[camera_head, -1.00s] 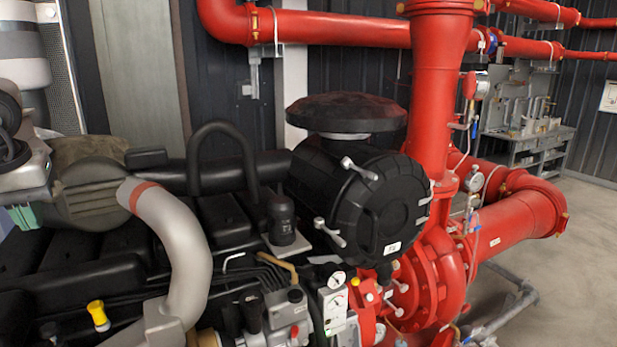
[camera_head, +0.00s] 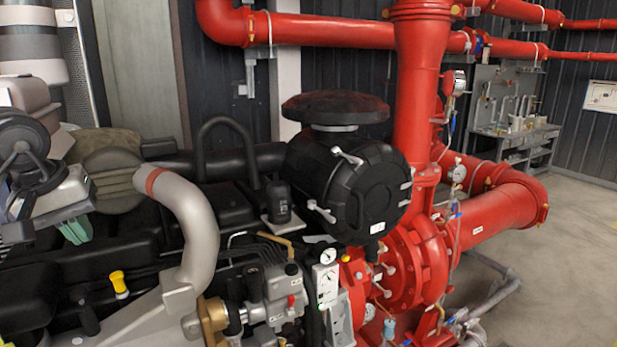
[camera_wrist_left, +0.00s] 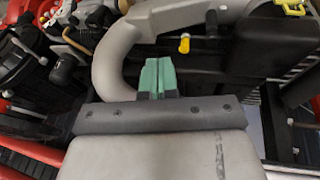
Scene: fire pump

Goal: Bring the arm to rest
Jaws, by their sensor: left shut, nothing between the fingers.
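My left arm (camera_head: 35,150) comes in at the left edge of the head view, folded, grey and black. Its left gripper (camera_head: 75,232) has pale green fingertips and hangs over the black engine top (camera_head: 110,255), left of the thick grey curved pipe (camera_head: 195,225). In the left wrist view the green fingers (camera_wrist_left: 156,68) are pressed together with nothing between them, in front of the same grey pipe (camera_wrist_left: 112,60). I cannot tell how far apart the gripper and the engine are. My right gripper is in neither view.
A black round filter housing (camera_head: 350,190) stands mid-scene. Red pipes (camera_head: 425,100) and a red pump (camera_head: 410,265) fill the right. A yellow-capped stick (camera_head: 118,284) rises from the engine. A grey workbench (camera_head: 520,140) stands far right. Open floor (camera_head: 575,250) lies at the right.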

